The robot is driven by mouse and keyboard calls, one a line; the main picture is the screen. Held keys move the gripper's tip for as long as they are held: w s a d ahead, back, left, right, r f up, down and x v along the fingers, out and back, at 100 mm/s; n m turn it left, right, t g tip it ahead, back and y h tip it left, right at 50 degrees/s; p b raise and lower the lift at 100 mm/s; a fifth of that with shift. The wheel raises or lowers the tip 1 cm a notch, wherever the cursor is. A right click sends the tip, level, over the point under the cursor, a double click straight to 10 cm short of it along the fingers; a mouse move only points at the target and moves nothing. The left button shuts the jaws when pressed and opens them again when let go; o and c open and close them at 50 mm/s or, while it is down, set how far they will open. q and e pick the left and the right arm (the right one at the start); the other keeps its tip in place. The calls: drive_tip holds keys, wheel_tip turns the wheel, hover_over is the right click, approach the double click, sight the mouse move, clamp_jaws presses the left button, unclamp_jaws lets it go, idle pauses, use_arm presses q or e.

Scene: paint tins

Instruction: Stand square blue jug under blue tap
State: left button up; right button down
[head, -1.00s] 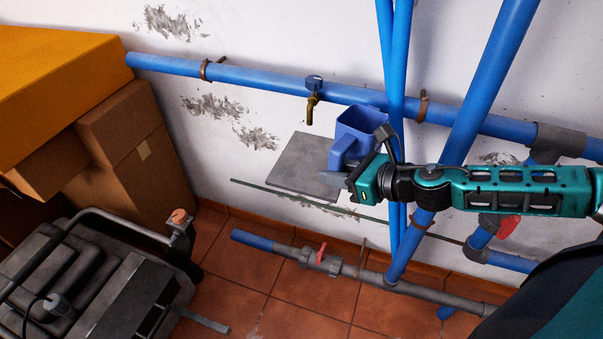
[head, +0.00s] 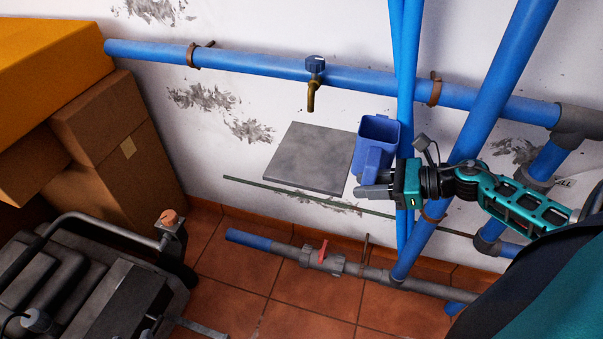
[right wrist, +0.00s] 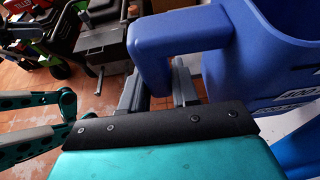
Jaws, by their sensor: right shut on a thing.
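The square blue jug (head: 378,135) is upright, with its open top facing up. It is at the right edge of the grey shelf plate (head: 300,165), to the right of and lower than the tap. My right gripper (head: 372,190) is shut on the jug's handle; the right wrist view shows the fingers (right wrist: 158,88) around the handle and the jug body (right wrist: 275,45) on the right. The tap (head: 313,85) has a blue knob and a brass spout pointing down over the plate's back part. Whether the jug's base touches the plate is hidden. My left gripper is not in view.
Blue vertical pipes (head: 405,80) stand close to the right of the jug. A horizontal blue pipe (head: 250,78) runs along the wall and bears the tap. The plate's middle and left are bare. Cardboard boxes (head: 110,130) stand at the left.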

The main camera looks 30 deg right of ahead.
drive_tip(key=shift+w+a+r+b+x, duration=0.15)
drive_tip(key=shift+r+b+x, duration=0.2)
drive_tip(key=shift+x, duration=2.25)
drive_tip(key=shift+w+a+r+b+x, duration=0.15)
drive_tip(key=shift+r+x, duration=0.35)
drive_tip(key=shift+x, duration=2.1)
drive_tip(key=shift+w+r+b+x, duration=0.15)
drive_tip(key=shift+r+b+x, duration=0.2)
drive_tip(key=shift+x, duration=2.2)
drive_tip(key=shift+r, duration=0.1)
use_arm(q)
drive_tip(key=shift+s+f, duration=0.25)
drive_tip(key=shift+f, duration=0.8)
use_arm(e)
drive_tip(key=c, duration=1.3)
unclamp_jaws()
drive_tip(key=shift+f, duration=0.25)
drive_tip(key=o, duration=0.5)
drive_tip(key=shift+r, duration=0.1)
drive_tip(key=shift+c, duration=0.2)
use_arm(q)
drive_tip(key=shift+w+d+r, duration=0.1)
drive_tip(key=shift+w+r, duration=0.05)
